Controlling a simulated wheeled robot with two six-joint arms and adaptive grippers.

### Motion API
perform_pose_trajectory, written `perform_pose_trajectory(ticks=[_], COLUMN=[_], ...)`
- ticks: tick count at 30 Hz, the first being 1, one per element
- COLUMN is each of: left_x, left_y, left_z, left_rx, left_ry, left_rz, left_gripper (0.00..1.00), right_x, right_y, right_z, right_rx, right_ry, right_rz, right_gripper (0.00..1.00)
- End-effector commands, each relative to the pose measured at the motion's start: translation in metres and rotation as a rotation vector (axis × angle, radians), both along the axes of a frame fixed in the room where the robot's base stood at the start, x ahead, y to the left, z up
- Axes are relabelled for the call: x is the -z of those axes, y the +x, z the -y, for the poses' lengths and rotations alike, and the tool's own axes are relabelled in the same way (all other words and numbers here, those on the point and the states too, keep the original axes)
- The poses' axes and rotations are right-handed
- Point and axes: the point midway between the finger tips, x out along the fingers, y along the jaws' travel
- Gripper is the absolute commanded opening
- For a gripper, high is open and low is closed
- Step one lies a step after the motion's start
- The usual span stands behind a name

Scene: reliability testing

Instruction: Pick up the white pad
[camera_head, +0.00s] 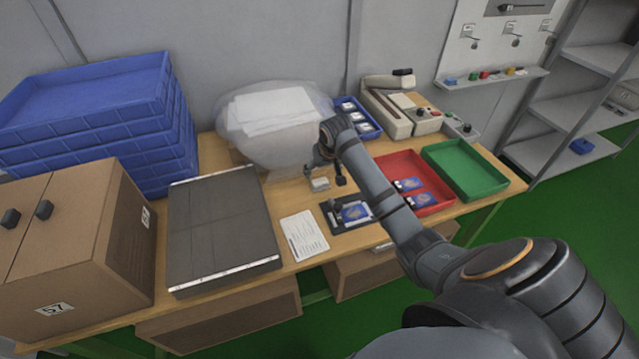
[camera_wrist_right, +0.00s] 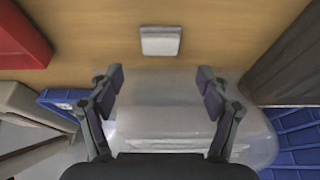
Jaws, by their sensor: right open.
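The white pad (camera_head: 320,184) is a small, light block on the wooden table, in front of the clear plastic bag. It also shows in the right wrist view (camera_wrist_right: 161,41), flat on the wood at the upper middle. My right gripper (camera_head: 327,172) is above the table close to the pad. In the right wrist view its two fingers (camera_wrist_right: 160,79) are spread apart with nothing between them. The pad lies ahead of the fingertips there, roughly centred between them and apart from them. My left gripper is not in view.
The plastic bag (camera_head: 285,145) of white sheets is behind the pad. A black fixture with a blue card (camera_head: 354,212), a white paper (camera_head: 304,236) and a grey panel (camera_head: 222,228) lie nearby. Red (camera_head: 437,207) and green (camera_head: 480,182) trays are at right. Stacked blue crates (camera_head: 90,100) are at left.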

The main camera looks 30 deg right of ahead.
Motion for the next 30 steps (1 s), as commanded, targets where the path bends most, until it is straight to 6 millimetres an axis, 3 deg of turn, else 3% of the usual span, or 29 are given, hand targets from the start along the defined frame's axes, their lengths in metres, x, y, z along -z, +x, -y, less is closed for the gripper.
perform_pose_trajectory(ticks=[2, 7, 10, 16, 24, 30], left_x=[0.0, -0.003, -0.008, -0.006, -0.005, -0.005], left_y=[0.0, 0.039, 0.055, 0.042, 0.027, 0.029], left_z=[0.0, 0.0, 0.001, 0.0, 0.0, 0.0], left_rx=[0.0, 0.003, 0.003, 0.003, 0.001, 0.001], left_ry=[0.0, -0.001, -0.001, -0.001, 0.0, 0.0], left_rz=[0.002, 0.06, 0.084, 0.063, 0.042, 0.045], left_gripper=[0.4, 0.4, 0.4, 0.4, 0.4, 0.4], right_x=[0.006, 0.011, 0.026, 0.055, 0.058, 0.058], right_y=[0.003, 0.004, 0.007, 0.018, 0.019, 0.019], right_z=[0.001, 0.001, 0.001, 0.004, 0.005, 0.005], right_rx=[0.0, -0.001, 0.0, -0.001, -0.001, -0.001], right_ry=[-0.001, -0.002, 0.002, 0.0, -0.002, -0.002], right_rz=[0.0, 0.0, -0.004, -0.001, 0.001, 0.001], right_gripper=[0.77, 0.77, 0.77, 0.77, 0.76, 0.49])
